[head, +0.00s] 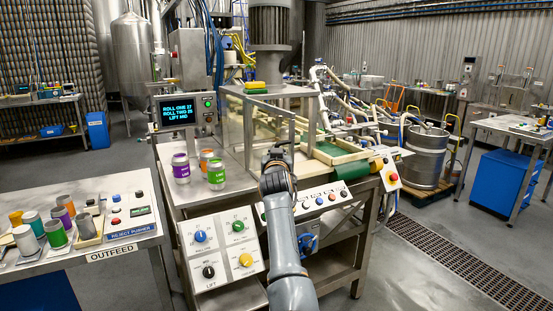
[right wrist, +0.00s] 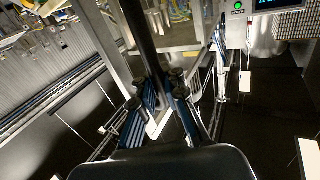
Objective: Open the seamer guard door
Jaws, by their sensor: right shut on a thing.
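The seamer guard (head: 232,118) is a clear-walled box with a steel top, in the middle of the head view. My right gripper (head: 277,156) is at the near, free side of the door. In the right wrist view, my right gripper (right wrist: 162,88) is shut around a dark upright bar (right wrist: 139,30), which looks like the door's handle. The wrist hides the lower end of the bar in the head view. My left gripper is not in view.
Several cans, including a green one (head: 216,174), stand on the seamer table left of the door. A control panel (head: 221,243) with knobs is at the front. The outfeed table (head: 120,243) is at left.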

